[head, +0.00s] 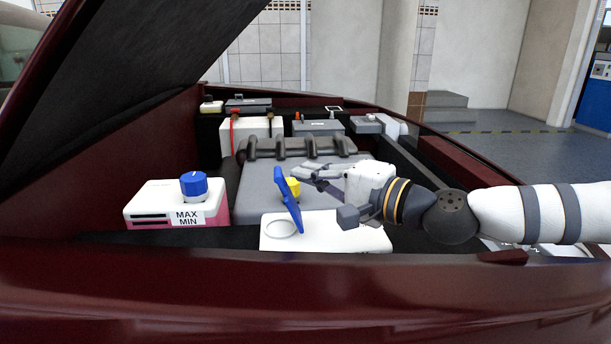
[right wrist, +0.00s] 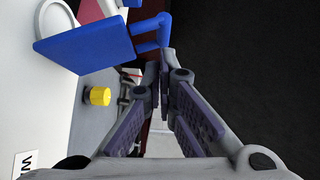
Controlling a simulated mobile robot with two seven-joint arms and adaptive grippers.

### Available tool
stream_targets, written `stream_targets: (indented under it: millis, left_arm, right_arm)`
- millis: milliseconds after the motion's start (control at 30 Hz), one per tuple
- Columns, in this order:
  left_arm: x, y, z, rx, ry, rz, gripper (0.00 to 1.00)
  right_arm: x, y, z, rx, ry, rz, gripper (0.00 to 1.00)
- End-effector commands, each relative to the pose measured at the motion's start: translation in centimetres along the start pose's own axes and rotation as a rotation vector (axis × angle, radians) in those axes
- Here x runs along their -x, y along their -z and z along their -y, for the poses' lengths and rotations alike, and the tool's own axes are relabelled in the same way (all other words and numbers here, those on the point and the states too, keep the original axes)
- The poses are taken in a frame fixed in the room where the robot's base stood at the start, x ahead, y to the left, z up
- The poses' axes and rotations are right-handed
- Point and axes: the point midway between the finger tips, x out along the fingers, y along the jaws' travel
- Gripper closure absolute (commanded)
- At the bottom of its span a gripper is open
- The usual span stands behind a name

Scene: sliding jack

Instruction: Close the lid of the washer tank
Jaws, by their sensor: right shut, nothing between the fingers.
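The white washer tank (head: 335,235) stands at the front of the engine bay, with a round filler opening at its left end. Its flat blue lid (head: 288,200) is open, standing steeply and leaning slightly left beside the opening. My right gripper (head: 300,173) comes in from the right, its fingers shut and empty, near the lid's upper part. In the right wrist view the shut fingertips (right wrist: 163,62) are close to the hinge end of the blue lid (right wrist: 85,45); I cannot tell whether they touch. The opening's rim shows beyond the lid. My left gripper is not in view.
A coolant tank (head: 160,205) with a blue cap (head: 194,184) stands to the left. The grey engine cover (head: 245,187) with a yellow cap (head: 292,187) lies behind the lid. The raised hood (head: 130,60) slopes overhead at left. The car's front edge (head: 300,285) runs along the bottom.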

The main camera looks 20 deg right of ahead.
Motion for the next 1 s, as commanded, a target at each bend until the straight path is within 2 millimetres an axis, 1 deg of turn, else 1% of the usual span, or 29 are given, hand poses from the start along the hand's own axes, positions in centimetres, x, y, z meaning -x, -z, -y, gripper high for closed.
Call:
stream_targets:
  millis: [133,500,667,1000]
  left_arm:
    - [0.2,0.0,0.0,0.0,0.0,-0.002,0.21]
    - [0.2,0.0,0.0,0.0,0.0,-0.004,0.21]
    - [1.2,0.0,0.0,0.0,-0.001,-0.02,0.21]
    - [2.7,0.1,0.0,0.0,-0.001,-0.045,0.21]
  right_arm:
    - [-0.6,-0.6,0.0,0.001,-0.001,0.0,1.0]
    - [-0.6,-0.6,0.0,0.002,-0.003,-0.001,1.0]
    - [-0.9,-0.8,0.5,0.026,-0.023,-0.001,1.0]
    - [-1.5,-1.0,0.5,0.072,-0.068,-0.001,1.0]
